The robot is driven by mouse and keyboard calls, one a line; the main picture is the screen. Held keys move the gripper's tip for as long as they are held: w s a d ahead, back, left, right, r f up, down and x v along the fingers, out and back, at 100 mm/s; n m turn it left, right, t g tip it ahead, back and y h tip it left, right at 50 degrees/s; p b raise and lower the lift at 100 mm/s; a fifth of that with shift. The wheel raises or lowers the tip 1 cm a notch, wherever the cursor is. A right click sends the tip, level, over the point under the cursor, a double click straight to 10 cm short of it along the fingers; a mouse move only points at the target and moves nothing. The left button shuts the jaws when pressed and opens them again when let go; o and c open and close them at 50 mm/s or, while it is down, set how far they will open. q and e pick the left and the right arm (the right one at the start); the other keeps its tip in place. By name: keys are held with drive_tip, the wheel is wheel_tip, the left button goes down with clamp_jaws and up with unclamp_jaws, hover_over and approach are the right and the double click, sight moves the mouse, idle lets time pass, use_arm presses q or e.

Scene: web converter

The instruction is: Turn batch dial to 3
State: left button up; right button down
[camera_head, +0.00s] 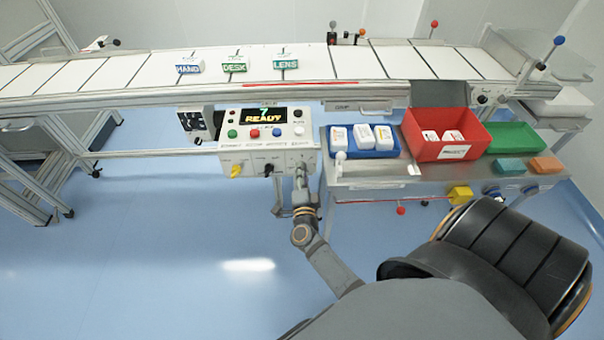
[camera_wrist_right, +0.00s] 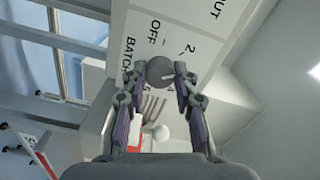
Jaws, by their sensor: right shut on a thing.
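The grey round batch dial (camera_wrist_right: 159,67) sits on the white panel in the right wrist view, near the printed words BATCH and OFF and the number 2. My right gripper (camera_wrist_right: 160,78) is shut on it, one finger on each side. A pale mark shows on the dial's right side, but I cannot tell which number it points to. In the head view my right gripper (camera_head: 300,180) is at the lower right of the control box (camera_head: 235,160) and hides the dial. My left gripper is not in view.
A conveyor (camera_head: 120,75) with small labelled blocks runs behind. To the right, a table holds a blue tray (camera_head: 375,153), a red bin (camera_head: 460,150) and a green tray (camera_head: 520,137).

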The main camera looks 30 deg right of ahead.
drive_tip(key=m+b, duration=0.1)
drive_tip(key=m, duration=0.5)
drive_tip(key=shift+m, duration=0.3)
idle(0.4)
drive_tip(key=c, duration=1)
unclamp_jaws()
